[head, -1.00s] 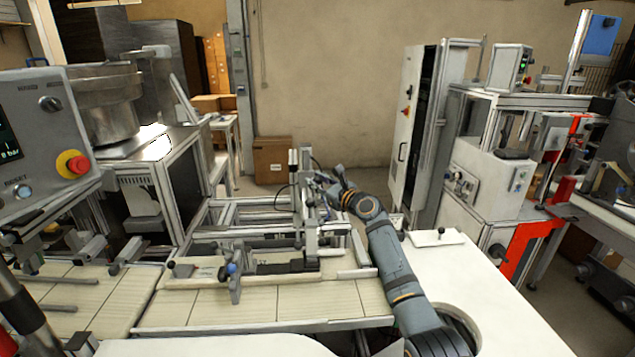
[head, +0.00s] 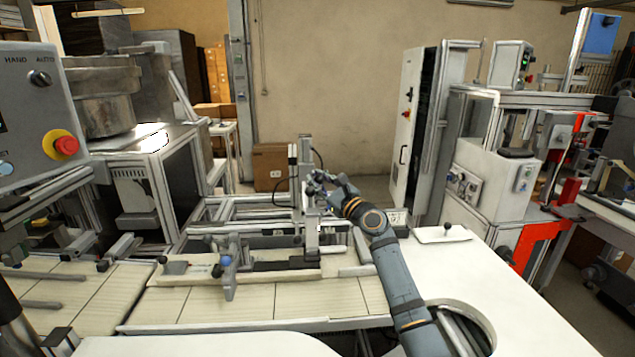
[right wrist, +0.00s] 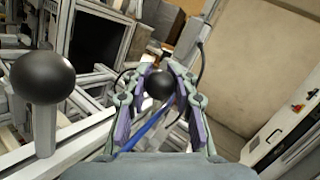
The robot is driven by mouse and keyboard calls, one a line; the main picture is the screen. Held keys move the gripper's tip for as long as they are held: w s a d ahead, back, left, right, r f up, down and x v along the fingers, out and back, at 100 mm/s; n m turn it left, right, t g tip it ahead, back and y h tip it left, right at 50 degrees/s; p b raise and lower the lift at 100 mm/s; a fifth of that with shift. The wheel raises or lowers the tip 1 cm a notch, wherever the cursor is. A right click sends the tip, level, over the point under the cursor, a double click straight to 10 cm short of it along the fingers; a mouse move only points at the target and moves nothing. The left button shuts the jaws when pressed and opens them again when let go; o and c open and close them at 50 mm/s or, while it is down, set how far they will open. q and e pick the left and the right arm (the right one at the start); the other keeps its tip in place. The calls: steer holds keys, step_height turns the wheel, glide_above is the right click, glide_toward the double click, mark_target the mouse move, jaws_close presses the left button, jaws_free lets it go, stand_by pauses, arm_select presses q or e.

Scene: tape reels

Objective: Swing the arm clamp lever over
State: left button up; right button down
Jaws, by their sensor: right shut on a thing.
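My right gripper (head: 317,183) is at the upright metal post (head: 307,160) of the fixture behind the conveyor. In the right wrist view, my right gripper (right wrist: 160,92) has its fingers closed around a black ball knob (right wrist: 159,84). The knob sits between the fingertips, and a blue rod or cable runs below it. In the head view the knob is too small and covered to make out, so the lever's angle cannot be told there. A second, larger-looking black ball knob (right wrist: 43,75) on a grey stem stands to the left, clear of the fingers.
A blue-topped clamp (head: 226,263) stands on the pale conveyor (head: 190,305) in front of the post. A control box with a red button (head: 66,145) is at left. A white table (head: 500,290) lies at right. A cardboard box (head: 271,165) stands by the wall.

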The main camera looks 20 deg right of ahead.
steer(key=shift+s+a+f+p, duration=0.2)
steer(key=shift+s+f+p, duration=0.15)
steer(key=shift+s+f, duration=0.2)
stand_by(0.4)
steer(key=c, duration=1.4)
jaws_free()
steer(key=shift+s+d, duration=0.1)
steer(key=shift+s, duration=0.05)
steer(key=shift+c, duration=0.2)
steer(key=o, duration=0.4)
steer(key=shift+s+d+r, duration=0.15)
steer(key=shift+s+d, duration=0.05)
steer(key=shift+s, duration=0.1)
steer(key=shift+w+a, duration=0.15)
steer(key=shift+w, duration=0.05)
steer(key=v, duration=1.2)
steer(key=shift+s, duration=0.1)
steer(key=shift+c, duration=0.4)
